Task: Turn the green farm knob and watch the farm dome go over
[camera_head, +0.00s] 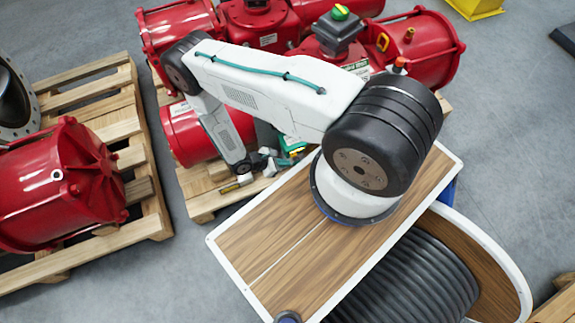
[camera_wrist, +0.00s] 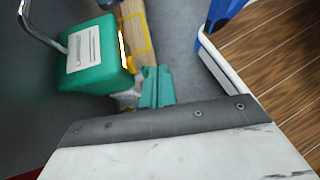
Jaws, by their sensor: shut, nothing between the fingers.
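A small yellow-and-green dome (camera_head: 340,12) sits on top of a dark box (camera_head: 338,31) on the red actuator, at the top of the head view. I cannot make out a green knob for certain. My gripper (camera_head: 284,161) is low beside the front of the red actuator, partly behind my arm. Its teal fingers (camera_wrist: 156,86) show in the wrist view, shut and empty. A green padlock-like block (camera_wrist: 95,53) with a white label and a metal loop is left of the fingers; I cannot tell whether they touch.
My wood-topped base (camera_head: 285,245) fills the lower middle of the head view. A wooden pallet (camera_head: 95,125) with a red cylinder (camera_head: 62,187) stands at the left. An orange-capped fitting (camera_head: 399,65) is near my arm. Grey floor is free at the right.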

